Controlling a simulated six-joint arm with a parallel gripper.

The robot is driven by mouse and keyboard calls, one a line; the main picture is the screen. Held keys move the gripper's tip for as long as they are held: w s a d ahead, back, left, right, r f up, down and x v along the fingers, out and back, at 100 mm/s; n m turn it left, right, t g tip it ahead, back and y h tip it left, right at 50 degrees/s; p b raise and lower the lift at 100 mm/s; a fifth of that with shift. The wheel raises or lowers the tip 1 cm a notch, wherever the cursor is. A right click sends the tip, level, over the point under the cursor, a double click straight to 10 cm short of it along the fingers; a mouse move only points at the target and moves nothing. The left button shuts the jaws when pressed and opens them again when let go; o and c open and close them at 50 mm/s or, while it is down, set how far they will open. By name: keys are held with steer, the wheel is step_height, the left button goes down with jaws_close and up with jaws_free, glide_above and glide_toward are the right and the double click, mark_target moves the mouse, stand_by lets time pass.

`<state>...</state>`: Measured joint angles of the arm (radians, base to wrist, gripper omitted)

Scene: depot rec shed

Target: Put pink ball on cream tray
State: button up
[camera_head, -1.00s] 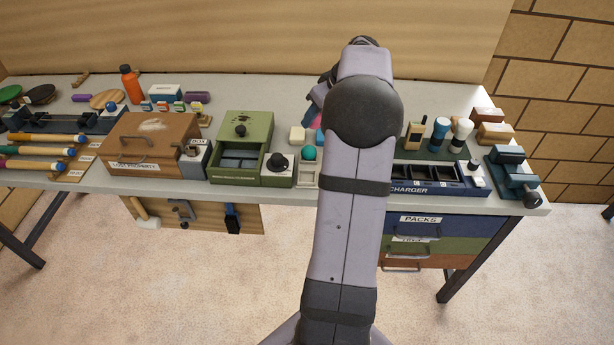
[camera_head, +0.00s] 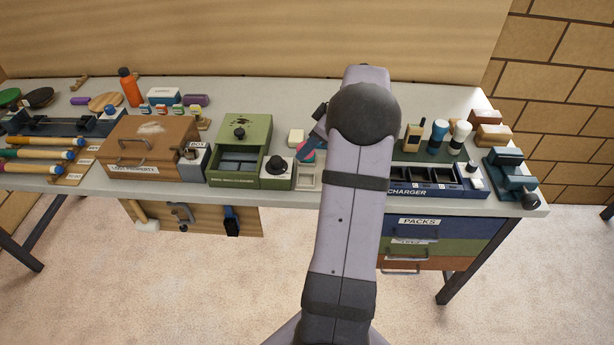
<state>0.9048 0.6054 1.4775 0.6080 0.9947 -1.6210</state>
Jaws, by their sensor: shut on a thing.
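The pink ball (camera_head: 309,156) shows as a small pink patch at the end of my gripper (camera_head: 309,149), left of my arm, with a teal patch against it. My gripper is shut on it; the fingers are small and mostly hidden by my arm. A small cream square tray (camera_head: 307,178) lies at the table's front, right of the black-knobbed box. It looks empty, and its right side is close to my arm. The ball appears just behind and above the tray; I cannot tell the height.
A cream block (camera_head: 296,136) lies behind the gripper. Left stand the black-knobbed box (camera_head: 277,171) and an open green box (camera_head: 241,140). Right of my arm is a blue charger rack (camera_head: 435,182) with upright bottles behind it. The table's front edge (camera_head: 200,187) is near the tray.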

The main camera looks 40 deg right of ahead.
steer(key=shift+f+p, duration=1.65)
steer(key=shift+f, duration=2.9)
steer(key=shift+f+b, duration=0.65)
steer(key=shift+b, duration=0.45)
steer(key=o, duration=1.1)
steer(key=shift+r, duration=0.15)
steer(key=r+p, duration=0.1)
steer(key=p, duration=0.1)
steer(key=shift+r+p, duration=0.2)
steer(key=shift+p, duration=0.1)
steer(key=b+v, duration=0.4)
steer(key=v, duration=0.7)
steer(key=shift+s+d+r, duration=0.15)
steer(key=shift+s+r, duration=0.1)
